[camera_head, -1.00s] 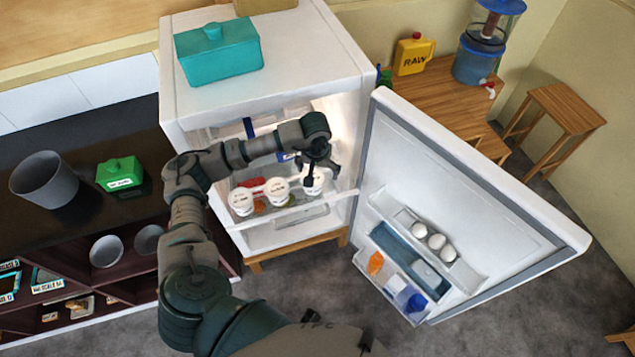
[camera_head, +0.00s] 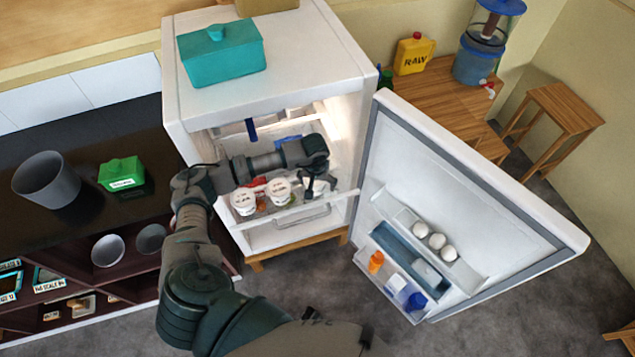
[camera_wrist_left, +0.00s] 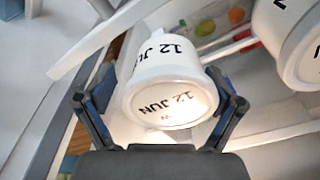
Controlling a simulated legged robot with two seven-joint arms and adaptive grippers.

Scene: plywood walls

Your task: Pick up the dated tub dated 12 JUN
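The tub marked 12 JUN (camera_wrist_left: 168,95) is white, with the date on its lid and side. In the left wrist view it stands between the two fingers of my left gripper (camera_wrist_left: 165,100). The fingers are spread on either side of it, with a gap showing at the left; contact on the right is unclear. In the head view my left gripper (camera_head: 316,190) is low at the right end of the fridge shelf and hides this tub. Two other white tubs, a left one (camera_head: 243,201) and a middle one (camera_head: 278,189), stand beside it. My right gripper is not in view.
The fridge (camera_head: 190,130) is open, its door (camera_head: 470,190) swung to the right with eggs and bottles in its racks. Another dated tub (camera_wrist_left: 295,40) is close at the upper right in the wrist view. A teal container (camera_head: 222,55) stands on top.

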